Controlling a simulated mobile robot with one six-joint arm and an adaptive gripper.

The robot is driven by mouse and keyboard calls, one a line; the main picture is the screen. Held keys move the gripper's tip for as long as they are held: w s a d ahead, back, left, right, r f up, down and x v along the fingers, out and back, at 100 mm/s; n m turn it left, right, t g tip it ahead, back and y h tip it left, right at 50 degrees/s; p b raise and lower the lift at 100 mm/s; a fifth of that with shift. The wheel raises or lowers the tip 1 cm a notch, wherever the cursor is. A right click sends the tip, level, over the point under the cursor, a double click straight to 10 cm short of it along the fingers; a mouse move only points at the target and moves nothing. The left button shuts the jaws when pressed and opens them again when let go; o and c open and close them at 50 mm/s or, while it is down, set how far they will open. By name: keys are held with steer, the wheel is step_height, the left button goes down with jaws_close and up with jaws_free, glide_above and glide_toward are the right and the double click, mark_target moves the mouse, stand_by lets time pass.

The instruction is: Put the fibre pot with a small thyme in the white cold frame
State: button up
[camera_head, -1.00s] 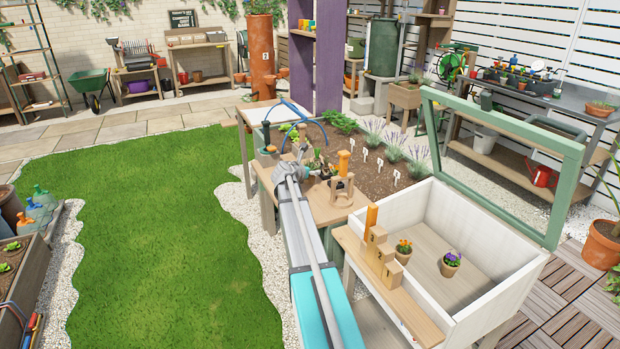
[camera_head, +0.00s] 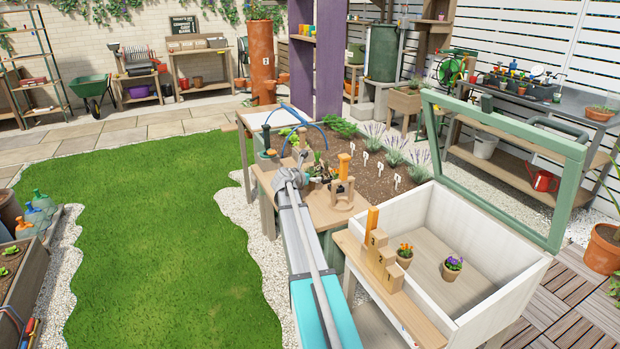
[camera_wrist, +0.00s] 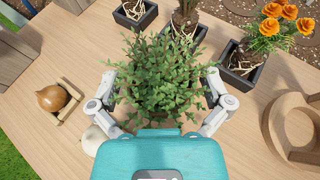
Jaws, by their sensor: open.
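The small thyme (camera_wrist: 160,72) is a bushy green plant in the middle of the wrist view, over the wooden bench. Its foliage hides the fibre pot. My gripper (camera_wrist: 161,84) is open, with one finger on each side of the thyme; I cannot tell whether they touch the pot. In the head view my gripper (camera_head: 308,180) is low at the bench, and the thyme is hard to pick out there. The white cold frame (camera_head: 490,297) stands at the right with its green-framed lid raised. Inside are an orange-flowered pot (camera_head: 404,256) and a purple-flowered pot (camera_head: 452,268).
Black square pots with bare roots (camera_wrist: 238,78) and orange flowers (camera_wrist: 284,22) crowd the far side of the thyme. A wooden ring (camera_wrist: 271,130) stands at the right, and a brown bulb (camera_wrist: 56,97) lies left. Numbered wooden blocks (camera_head: 383,262) stand on the cold frame's front ledge.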

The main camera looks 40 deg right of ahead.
steer(key=shift+r, duration=0.1)
steer(key=shift+a+r, duration=0.1)
steer(key=shift+r, duration=0.05)
steer(key=p+v, duration=0.5)
steer(key=v, duration=0.6)
steer(key=shift+s+a, duration=0.25)
steer(key=shift+a, duration=0.05)
stand_by(0.5)
steer(key=s+a+f+m+g+y, duration=0.1)
steer(key=s+a+f+m+y, duration=0.2)
steer(key=s+a+m, duration=0.4)
steer(key=s+a+f+m+g+y, duration=0.2)
steer(key=s+a+m, duration=0.6)
steer(key=a, duration=1.2)
steer(key=s+a+f+m+g+y, duration=0.2)
steer(key=s+a+f+m+y, duration=0.4)
steer(key=a, duration=0.7)
steer(key=shift+s+a+f+m+y, duration=0.2)
steer(key=shift+s+a+m+y, duration=0.05)
steer(key=shift+s+m+y, duration=0.55)
